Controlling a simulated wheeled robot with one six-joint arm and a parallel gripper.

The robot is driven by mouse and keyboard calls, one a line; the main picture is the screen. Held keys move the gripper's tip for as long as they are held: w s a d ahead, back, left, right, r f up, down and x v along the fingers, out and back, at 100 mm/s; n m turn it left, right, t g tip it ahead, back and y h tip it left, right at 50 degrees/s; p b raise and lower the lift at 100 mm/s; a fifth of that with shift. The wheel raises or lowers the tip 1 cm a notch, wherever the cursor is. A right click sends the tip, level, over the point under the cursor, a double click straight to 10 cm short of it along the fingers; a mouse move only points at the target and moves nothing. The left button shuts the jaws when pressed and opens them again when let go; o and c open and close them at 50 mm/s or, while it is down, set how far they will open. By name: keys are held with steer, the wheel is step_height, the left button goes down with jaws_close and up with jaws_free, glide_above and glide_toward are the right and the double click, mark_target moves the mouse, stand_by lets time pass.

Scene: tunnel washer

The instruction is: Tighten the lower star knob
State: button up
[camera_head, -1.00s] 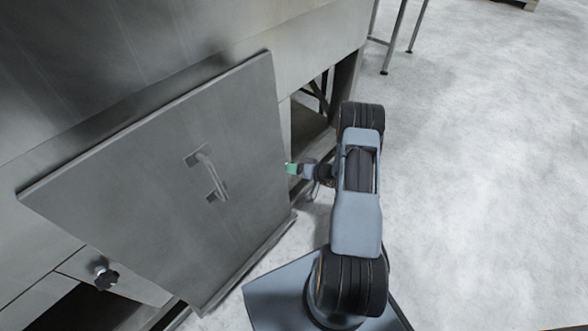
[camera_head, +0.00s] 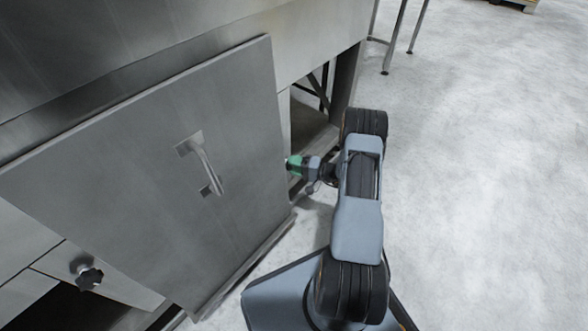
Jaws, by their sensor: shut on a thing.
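A dark star knob (camera_head: 88,277) sits at the lower left, on a strip of the machine below the steel panel (camera_head: 245,110). I cannot tell whether it is the lower one of a pair, and no other star knob shows. My gripper (camera_head: 291,164) is far to the right of this knob, close against the panel's right edge. A green part shows at its tip. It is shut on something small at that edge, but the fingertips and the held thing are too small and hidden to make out.
The panel carries a bar handle (camera_head: 207,168) and stands in front of the machine body (camera_head: 130,45). An open bay (camera_head: 312,125) with framing lies behind my gripper. Open concrete floor (camera_head: 480,180) is at right, with thin stand legs (camera_head: 394,40) at the back.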

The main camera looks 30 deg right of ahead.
steer(key=m, duration=0.2)
steer(key=m+t+b, duration=0.1)
steer(key=m, duration=0.1)
steer(key=m+t+y, duration=0.1)
steer(key=shift+f+m, duration=0.25)
steer(key=shift+m, duration=0.15)
steer(key=shift+m+b, duration=0.3)
steer(key=o, duration=0.6)
steer(key=shift+o, duration=0.2)
steer(key=p+v, duration=0.3)
steer(key=v, duration=1.1)
steer(key=shift+f, duration=0.2)
